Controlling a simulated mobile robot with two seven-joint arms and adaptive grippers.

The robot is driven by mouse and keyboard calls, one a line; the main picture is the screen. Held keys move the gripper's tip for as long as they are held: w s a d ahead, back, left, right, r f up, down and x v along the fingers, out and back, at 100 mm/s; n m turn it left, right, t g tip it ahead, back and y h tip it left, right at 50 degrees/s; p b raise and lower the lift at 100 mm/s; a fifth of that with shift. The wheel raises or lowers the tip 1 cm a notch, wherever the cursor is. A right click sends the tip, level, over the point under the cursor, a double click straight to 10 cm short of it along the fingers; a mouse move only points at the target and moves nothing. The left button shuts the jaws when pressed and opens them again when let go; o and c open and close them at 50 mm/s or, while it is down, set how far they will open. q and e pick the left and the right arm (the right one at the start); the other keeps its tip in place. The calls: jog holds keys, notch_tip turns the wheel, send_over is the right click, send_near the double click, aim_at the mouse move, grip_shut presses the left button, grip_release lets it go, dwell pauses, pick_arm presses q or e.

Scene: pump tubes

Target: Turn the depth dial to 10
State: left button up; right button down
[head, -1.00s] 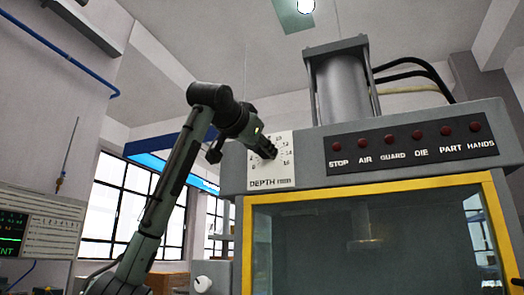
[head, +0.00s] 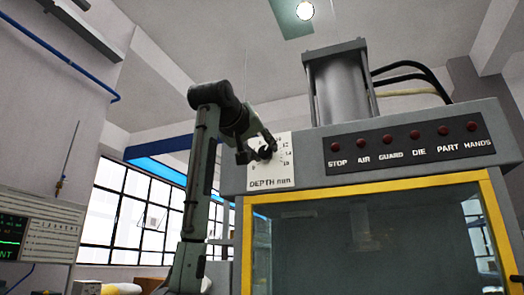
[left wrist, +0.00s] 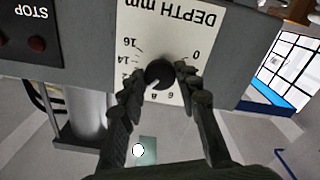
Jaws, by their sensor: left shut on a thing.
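The depth dial is a round black knob on a white plate (head: 284,178) marked "DEPTH mm", at the upper left of the machine front. In the left wrist view, which shows the plate upside down, the knob (left wrist: 159,74) sits between my two fingers. A short pale mark on it points down and left, between the 8 and the 12. The 10 is hidden behind a finger. My left gripper (head: 257,149) is shut on the knob, one finger on each side; it also shows in the left wrist view (left wrist: 157,84). My right gripper is out of view.
A panel of red lamps (head: 410,135) is right of the plate. Below is a yellow-framed window (head: 375,240). A metal cylinder (head: 342,88) with black hoses stands on top. A monitor (head: 35,235) is at the far left.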

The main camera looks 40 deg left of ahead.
pick_arm(q)
jog(key=shift+r+n, duration=0.1)
jog(key=shift+n, duration=0.5)
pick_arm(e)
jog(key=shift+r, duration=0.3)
pick_arm(q)
jog(key=o, duration=1.2)
jog(key=shift+c, duration=0.2)
jog(key=v, duration=1.2)
